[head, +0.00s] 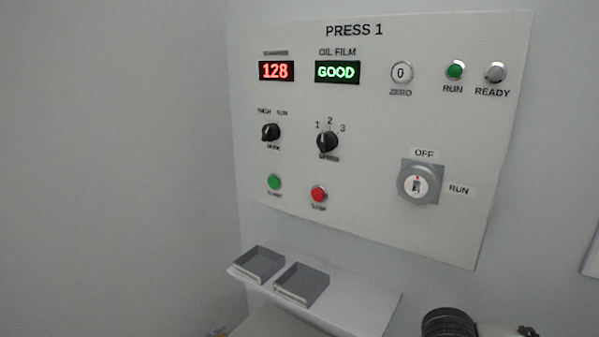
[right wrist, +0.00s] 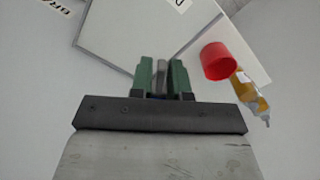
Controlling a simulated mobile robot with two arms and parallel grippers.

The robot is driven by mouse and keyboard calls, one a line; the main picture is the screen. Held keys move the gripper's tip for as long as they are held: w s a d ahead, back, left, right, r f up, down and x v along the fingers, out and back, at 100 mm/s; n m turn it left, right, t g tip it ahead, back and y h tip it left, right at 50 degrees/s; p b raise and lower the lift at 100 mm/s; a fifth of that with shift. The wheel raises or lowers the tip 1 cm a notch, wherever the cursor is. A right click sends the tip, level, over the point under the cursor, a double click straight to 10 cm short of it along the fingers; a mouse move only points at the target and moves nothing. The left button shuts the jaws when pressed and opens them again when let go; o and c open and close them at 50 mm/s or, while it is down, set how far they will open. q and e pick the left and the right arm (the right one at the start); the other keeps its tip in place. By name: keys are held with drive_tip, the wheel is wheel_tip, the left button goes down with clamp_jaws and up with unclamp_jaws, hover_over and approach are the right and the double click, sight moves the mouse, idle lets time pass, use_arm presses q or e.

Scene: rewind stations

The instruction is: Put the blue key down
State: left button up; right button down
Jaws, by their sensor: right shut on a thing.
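My right gripper (right wrist: 162,80) has green fingers and is shut on a narrow grey piece (right wrist: 160,78) in the right wrist view. In the head view two small grey trays, a left one (head: 258,264) and a right one (head: 302,285), sit on a white shelf (head: 363,308) under the panel. They look empty. The key switch (head: 418,184) on the panel has a slot at its centre and no key visible. My left gripper is not in view.
The PRESS 1 panel (head: 375,198) carries displays, knobs and buttons. In the right wrist view a red cylinder (right wrist: 218,61) and a bottle with amber contents (right wrist: 250,94) are right of the fingers, near a pale board (right wrist: 135,35). The shelf right of the trays is bare.

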drive_tip(key=shift+s+f, duration=0.6)
